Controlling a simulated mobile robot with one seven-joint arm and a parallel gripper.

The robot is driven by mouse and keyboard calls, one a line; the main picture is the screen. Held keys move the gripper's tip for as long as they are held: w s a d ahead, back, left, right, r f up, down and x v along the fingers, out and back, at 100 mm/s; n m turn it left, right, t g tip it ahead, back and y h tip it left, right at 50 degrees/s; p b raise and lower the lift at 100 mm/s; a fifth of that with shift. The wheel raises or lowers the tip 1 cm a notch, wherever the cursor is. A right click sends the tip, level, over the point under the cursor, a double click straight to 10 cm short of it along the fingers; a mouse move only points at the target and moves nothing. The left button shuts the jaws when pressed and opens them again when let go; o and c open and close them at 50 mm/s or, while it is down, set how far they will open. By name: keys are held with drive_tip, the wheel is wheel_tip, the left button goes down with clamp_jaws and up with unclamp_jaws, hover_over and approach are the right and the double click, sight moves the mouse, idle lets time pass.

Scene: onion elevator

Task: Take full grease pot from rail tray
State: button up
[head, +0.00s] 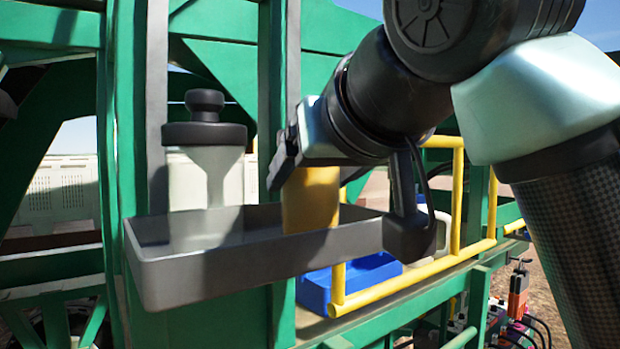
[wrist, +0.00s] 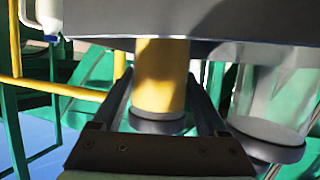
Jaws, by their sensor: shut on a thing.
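A yellow pot (head: 312,205), which I take to be the grease pot, stands upright at the grey rail tray (head: 250,265). Its lower part is hidden behind the tray's front wall, so I cannot tell whether it touches the tray floor. My gripper (head: 292,165) is shut on its upper part. In the wrist view, the yellow pot (wrist: 160,85) is between the two fingers of my gripper (wrist: 160,78), with its grey lid towards my palm. The tray (wrist: 215,48) crosses the top of that view. How full the pot is does not show.
A clear jar (head: 202,165) with a black knobbed lid stands in the tray left of the pot. Green posts (head: 125,130) stand behind the tray. A yellow railing (head: 400,285), a blue container (head: 315,290) and a white jug (head: 437,232) are at the right, lower down.

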drive_tip(key=shift+w+a+f, duration=0.1)
drive_tip(key=shift+w+f, duration=0.1)
drive_tip(key=shift+w, duration=0.1)
drive_tip(key=shift+c, duration=2.4)
drive_tip(key=shift+s+r, duration=0.1)
drive_tip(key=shift+s, duration=0.2)
drive_tip(key=c, duration=0.4)
drive_tip(key=shift+w+r, duration=0.1)
